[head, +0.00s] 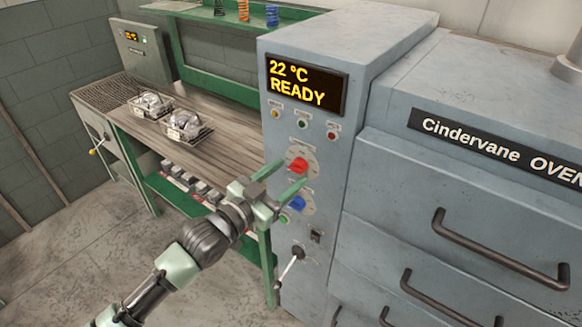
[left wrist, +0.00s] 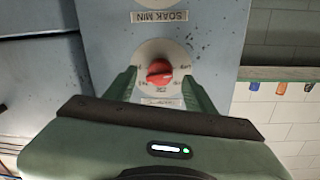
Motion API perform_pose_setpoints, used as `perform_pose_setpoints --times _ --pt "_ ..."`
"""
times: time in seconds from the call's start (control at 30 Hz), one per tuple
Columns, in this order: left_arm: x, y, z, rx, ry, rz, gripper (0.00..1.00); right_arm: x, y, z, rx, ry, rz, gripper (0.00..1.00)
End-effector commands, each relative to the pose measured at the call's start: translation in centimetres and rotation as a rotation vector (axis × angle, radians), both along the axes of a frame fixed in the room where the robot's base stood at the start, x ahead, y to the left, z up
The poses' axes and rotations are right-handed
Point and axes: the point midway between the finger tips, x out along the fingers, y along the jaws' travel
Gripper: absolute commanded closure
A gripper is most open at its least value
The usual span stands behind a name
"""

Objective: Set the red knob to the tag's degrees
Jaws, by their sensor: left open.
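The red knob (head: 297,166) sits on a round pale dial on the oven's control column, above a blue knob (head: 294,203). My left gripper (head: 291,174) is open in front of the red knob. In the left wrist view the red knob (left wrist: 158,71) lies between the open fingers of the left gripper (left wrist: 160,80), with a gap on each side; I see no contact. Its dial markings are too small to read surely. Two wire baskets (head: 188,138) with shiny contents stand on the bench; pale tags on them are unreadable. My right gripper is out of view.
The display (head: 305,86) reads 22 °C READY. Small coloured lamps sit below it, and a lever (head: 290,264) juts out under the knobs. Oven drawers with handles (head: 500,250) are at right. The green-framed bench (head: 215,150) is behind my left arm.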

Motion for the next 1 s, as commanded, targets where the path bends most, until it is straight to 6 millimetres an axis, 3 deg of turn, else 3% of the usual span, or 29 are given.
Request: perform_pose_setpoints --times 0.17,0.47,0.67,1.0 --pt "1.3 -1.1 0.1 0.001 -0.001 0.0 0.45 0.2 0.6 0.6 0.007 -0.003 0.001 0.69" --pt "1.5 -1.3 -0.1 0.001 0.0 0.001 0.45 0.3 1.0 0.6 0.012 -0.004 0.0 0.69" --pt "1.5 -1.2 -0.1 0.001 0.0 0.001 0.98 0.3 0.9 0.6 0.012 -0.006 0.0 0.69" --pt "1.6 -1.2 0.0 0.033 -0.024 0.002 1.0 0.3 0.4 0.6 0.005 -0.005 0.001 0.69"
